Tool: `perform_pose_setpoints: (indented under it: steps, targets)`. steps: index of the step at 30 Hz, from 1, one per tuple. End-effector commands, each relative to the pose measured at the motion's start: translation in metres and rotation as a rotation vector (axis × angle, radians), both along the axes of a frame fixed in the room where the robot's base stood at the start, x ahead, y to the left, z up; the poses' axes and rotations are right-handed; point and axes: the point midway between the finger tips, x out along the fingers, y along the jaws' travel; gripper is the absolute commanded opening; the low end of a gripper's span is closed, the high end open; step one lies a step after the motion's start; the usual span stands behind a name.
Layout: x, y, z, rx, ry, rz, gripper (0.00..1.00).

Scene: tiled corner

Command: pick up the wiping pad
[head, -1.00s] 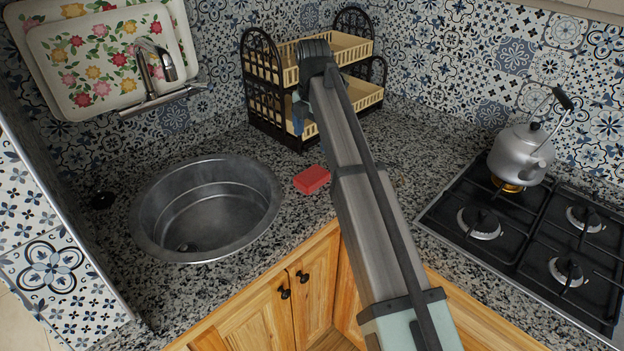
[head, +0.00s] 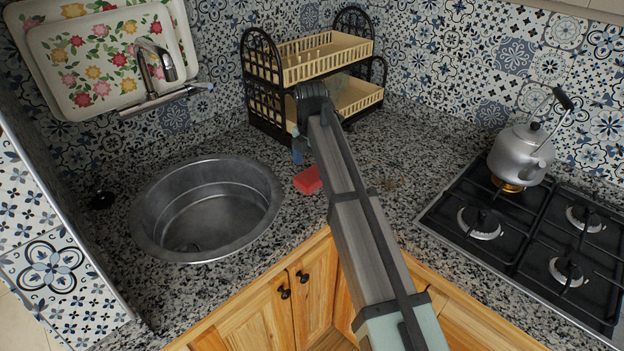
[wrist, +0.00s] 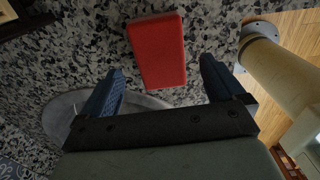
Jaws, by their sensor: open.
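The wiping pad is a red block (head: 308,180) lying flat on the speckled counter, right of the sink and in front of the dish rack. My arm hides a small part of its right side in the head view. In the wrist view the pad (wrist: 157,50) lies ahead of and partly between the blue fingers. My gripper (wrist: 161,66) is open, with nothing held; a gap shows on both sides of the pad. In the head view a blue part of my gripper (head: 298,150) shows just behind the pad; the rest is hidden by my arm.
The round metal sink (head: 207,208) is left of the pad. The two-tier dish rack (head: 262,105) stands close behind my gripper. The gas stove (head: 490,225) with a kettle (head: 520,155) is at the right. Bare counter (head: 430,145) lies between rack and stove.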

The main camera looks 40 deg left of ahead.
Motion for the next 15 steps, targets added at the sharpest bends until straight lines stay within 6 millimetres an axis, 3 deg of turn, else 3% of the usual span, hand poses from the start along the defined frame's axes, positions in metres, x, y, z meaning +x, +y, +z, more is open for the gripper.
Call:
perform_pose_setpoints:
  steps: [9,15]
  targets:
    - [0.003,-0.001,-0.039,-0.002,0.001,0.000,0.96]
    - [0.004,-0.001,-0.042,0.000,0.000,0.000,0.96]
